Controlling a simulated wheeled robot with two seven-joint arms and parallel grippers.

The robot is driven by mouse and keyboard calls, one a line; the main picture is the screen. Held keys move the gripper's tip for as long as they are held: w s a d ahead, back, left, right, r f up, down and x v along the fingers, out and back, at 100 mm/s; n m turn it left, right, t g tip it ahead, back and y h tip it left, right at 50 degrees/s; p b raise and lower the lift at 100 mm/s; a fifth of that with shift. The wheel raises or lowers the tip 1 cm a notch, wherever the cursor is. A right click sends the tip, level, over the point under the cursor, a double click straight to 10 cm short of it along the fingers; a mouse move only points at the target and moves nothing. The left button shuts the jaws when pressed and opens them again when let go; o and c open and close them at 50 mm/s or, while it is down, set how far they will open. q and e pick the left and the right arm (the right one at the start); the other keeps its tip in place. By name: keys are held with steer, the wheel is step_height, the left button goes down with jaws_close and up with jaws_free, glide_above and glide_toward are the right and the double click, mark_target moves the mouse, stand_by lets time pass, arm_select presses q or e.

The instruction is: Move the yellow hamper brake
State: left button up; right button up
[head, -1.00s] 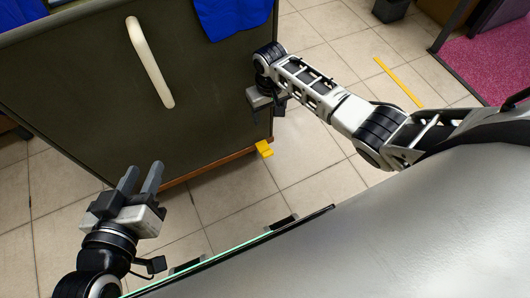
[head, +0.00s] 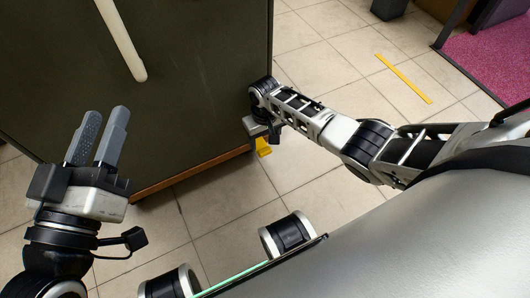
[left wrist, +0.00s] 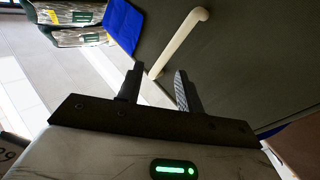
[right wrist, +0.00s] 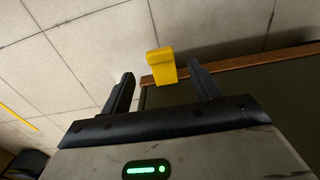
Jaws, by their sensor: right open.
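The yellow brake (head: 263,147) sits at the low right corner of the dark hamper (head: 190,90), by its brown bottom edge. In the right wrist view the brake (right wrist: 161,66) shows ahead, between the lines of the two fingers and beyond their tips. My right gripper (right wrist: 160,77) is open and empty; in the head view it is beside the hamper's right edge, above the brake, with its fingers mostly hidden. My left gripper (head: 104,125) is open and empty in front of the hamper's face. In the left wrist view its fingers (left wrist: 157,70) point toward the cream handle (left wrist: 180,42).
The handle (head: 122,40) stands out from the hamper's face. Blue cloth (left wrist: 123,25) hangs over the hamper, with bagged goods (left wrist: 68,25) beyond. Tiled floor (head: 325,70) is free to the right, with a yellow floor strip (head: 404,79) and a pink mat (head: 492,52).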

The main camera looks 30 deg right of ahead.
mark_target(265, 150)
step_height(265, 150, down, 5)
steer(key=b, duration=0.2)
steer(key=shift+b, duration=0.4)
steer(key=shift+f, duration=0.25)
arm_select(q)
step_height(265, 150, up, 7)
steer(key=m+t+h, duration=0.2)
steer(key=m+h, duration=0.3)
steer(key=m, duration=0.2)
steer(key=shift+s+t, duration=0.25)
steer(key=shift+t, duration=0.05)
steer(key=shift+a+f, duration=0.1)
arm_select(e)
jaws_close()
steer(key=shift+w+r+g+b, duration=0.2)
steer(key=shift+w+g+b, duration=0.1)
steer(key=shift+g+b, duration=0.15)
arm_select(q)
steer(key=shift+s+r+m+h, duration=0.2)
steer(key=shift+r+m+h, duration=0.15)
steer(key=shift+m+h, duration=0.25)
steer(key=shift+s+r+m+h, duration=0.2)
steer(key=shift+r+m+h, duration=0.1)
steer(key=shift+m+h, duration=0.3)
arm_select(e)
steer(key=shift+r+g, duration=0.15)
steer(key=shift+g, duration=0.1)
